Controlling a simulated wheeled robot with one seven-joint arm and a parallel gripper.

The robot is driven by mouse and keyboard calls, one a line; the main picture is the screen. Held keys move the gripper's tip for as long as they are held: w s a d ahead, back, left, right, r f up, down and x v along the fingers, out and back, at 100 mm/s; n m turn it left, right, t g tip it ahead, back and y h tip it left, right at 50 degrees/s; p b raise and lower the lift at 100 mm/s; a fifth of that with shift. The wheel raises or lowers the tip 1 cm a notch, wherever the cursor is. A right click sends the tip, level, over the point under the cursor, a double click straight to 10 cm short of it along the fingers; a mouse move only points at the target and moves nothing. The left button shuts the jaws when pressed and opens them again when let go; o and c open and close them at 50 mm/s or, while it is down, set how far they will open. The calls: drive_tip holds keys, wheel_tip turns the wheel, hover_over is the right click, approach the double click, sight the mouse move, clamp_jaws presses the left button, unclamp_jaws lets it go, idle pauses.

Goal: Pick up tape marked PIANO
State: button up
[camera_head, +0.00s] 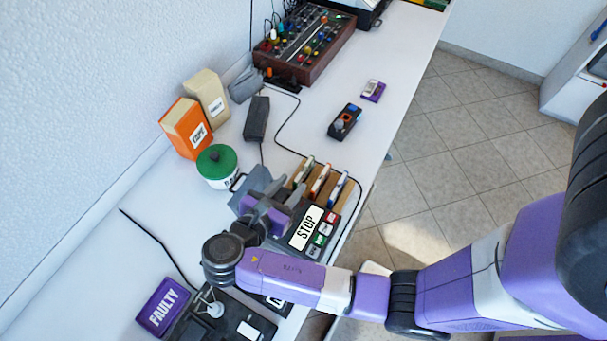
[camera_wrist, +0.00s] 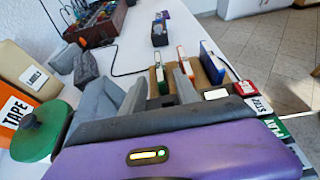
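Several upright tapes stand in a tan rack beyond my gripper: a green-edged tape (camera_head: 304,170), an orange-red one (camera_head: 320,179) and a blue one (camera_head: 338,189). In the wrist view the green-edged tape (camera_wrist: 159,76), the red-orange one (camera_wrist: 183,62) and the blue one (camera_wrist: 212,65) show their tops. No PIANO marking is readable on any of them. My gripper (camera_head: 268,196) is over the table beside the rack. In the wrist view its grey fingers (camera_wrist: 160,95) are apart, with the green-edged tape seen through the gap. Nothing shows held between them.
A device marked STOP (camera_head: 306,228) with coloured keys sits right beside my gripper. A green-lidded pot (camera_head: 217,163), an orange TAPE box (camera_head: 187,128) and a beige box (camera_head: 206,97) stand by the wall. A purple FAULTY box (camera_head: 162,307) is at lower left. A mixer (camera_head: 305,45) is farther back.

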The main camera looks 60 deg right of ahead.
sight(301, 174)
drive_tip(key=shift+x, duration=2.7)
drive_tip(key=shift+w, duration=0.1)
drive_tip(key=shift+c, duration=0.3)
clamp_jaws()
